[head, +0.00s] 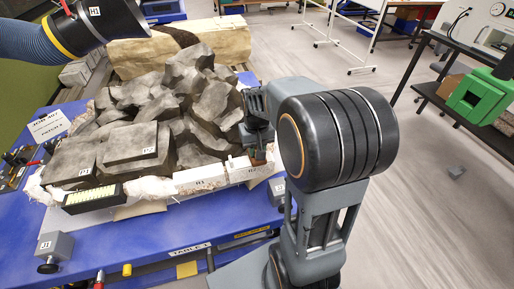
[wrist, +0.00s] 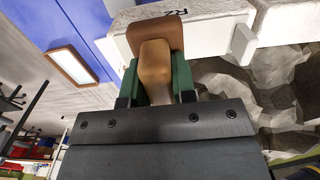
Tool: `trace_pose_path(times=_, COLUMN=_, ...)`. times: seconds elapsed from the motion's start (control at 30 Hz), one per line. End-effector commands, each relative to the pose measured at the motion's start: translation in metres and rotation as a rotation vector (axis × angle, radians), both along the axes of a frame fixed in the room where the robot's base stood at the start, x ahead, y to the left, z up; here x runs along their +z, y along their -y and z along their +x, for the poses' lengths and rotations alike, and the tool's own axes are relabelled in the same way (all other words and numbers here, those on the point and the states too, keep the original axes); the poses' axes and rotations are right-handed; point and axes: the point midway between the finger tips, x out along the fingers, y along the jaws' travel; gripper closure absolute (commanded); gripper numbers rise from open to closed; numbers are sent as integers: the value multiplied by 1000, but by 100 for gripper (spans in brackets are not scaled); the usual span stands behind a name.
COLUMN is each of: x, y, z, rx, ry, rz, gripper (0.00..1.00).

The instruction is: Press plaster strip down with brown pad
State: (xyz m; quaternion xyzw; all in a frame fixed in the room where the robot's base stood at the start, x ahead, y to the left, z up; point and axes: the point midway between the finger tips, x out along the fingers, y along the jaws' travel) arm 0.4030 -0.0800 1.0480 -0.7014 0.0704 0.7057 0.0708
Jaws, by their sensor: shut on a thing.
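My gripper (head: 257,136) is at the right edge of the rock block, shut on the tan handle of the brown pad (wrist: 155,33). Its green fingers (wrist: 157,75) grip both sides of the handle in the wrist view. The pad (head: 258,161) also shows below the fingers in the head view, partly hidden. A white plaster strip (wrist: 205,38) with a label lies beyond the pad in the wrist view. White plaster pieces (head: 201,179) line the front right edge of the block in the head view. The pad overlaps the strip in view; I cannot tell whether they touch.
The grey fossil rock (head: 190,105) fills most of the blue table (head: 110,245). A black-and-cream brush-like block (head: 92,199) lies at the front left.

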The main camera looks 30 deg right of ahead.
Motion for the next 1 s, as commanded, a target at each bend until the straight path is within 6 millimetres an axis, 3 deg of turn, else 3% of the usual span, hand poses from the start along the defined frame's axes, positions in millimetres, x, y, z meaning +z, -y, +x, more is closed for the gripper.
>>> trace_pose_path(times=0.6, x=58, y=0, z=1, rx=0, ry=6, rz=-1, gripper=100)
trace_pose_path(times=1.0, x=62, y=0, z=1, rx=0, ry=6, rz=-1, gripper=100)
